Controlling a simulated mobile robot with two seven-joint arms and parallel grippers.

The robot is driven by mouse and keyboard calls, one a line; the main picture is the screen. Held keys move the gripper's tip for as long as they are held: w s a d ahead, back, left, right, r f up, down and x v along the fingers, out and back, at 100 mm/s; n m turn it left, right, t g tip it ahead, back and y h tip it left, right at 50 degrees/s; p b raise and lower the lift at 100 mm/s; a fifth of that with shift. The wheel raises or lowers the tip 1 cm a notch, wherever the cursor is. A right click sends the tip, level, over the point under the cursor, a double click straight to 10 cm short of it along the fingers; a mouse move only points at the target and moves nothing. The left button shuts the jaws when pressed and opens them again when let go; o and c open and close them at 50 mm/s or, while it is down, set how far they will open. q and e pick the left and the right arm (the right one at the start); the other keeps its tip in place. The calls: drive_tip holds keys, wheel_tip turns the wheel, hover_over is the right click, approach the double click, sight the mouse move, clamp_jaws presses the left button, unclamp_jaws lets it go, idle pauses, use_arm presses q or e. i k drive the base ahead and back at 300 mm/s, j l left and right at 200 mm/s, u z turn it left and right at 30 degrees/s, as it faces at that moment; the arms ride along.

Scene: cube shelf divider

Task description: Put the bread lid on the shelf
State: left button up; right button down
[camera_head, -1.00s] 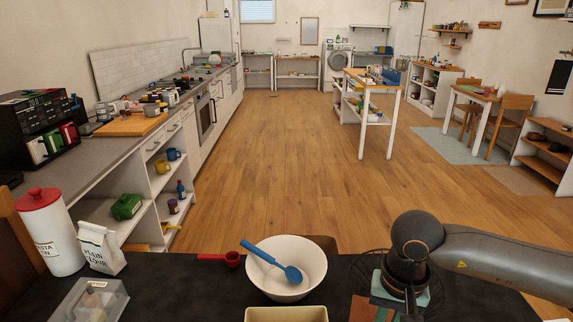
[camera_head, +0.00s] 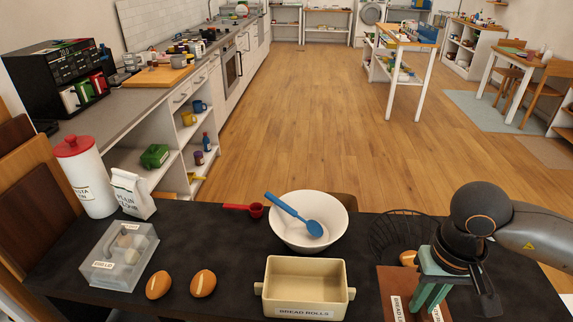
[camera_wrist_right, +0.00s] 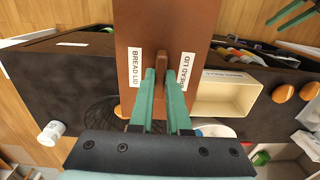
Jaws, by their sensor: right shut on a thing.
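The bread lid (camera_head: 393,285) is a flat brown board with white labels, at the lower right of the head view. In the right wrist view the lid (camera_wrist_right: 205,20) fills the upper middle, with a raised ridge between its two labels. My right gripper (camera_head: 428,308) is shut on the lid, and its teal fingers (camera_wrist_right: 165,80) close on that ridge. Teal finger-like parts, apparently my left gripper (camera_wrist_right: 293,14), show at the wrist view's top right corner; their opening is unclear. A white open shelf unit (camera_head: 172,166) stands under the left counter, holding several small items.
The cream bread rolls bin (camera_head: 305,271) stands open beside the lid. A white bowl with a blue spoon (camera_head: 318,238), brown rolls (camera_head: 203,283), a clear egg box (camera_head: 103,270), a flour bag (camera_head: 130,192) and a red-lidded canister (camera_head: 88,180) share the dark table.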

sight(223, 242)
drive_tip(key=u, duration=0.65)
drive_tip(key=i+u, duration=0.15)
drive_tip(key=u, duration=0.35)
drive_tip(key=i+u, duration=0.15)
drive_tip(key=u, duration=0.3)
drive_tip(key=i+l, duration=0.1)
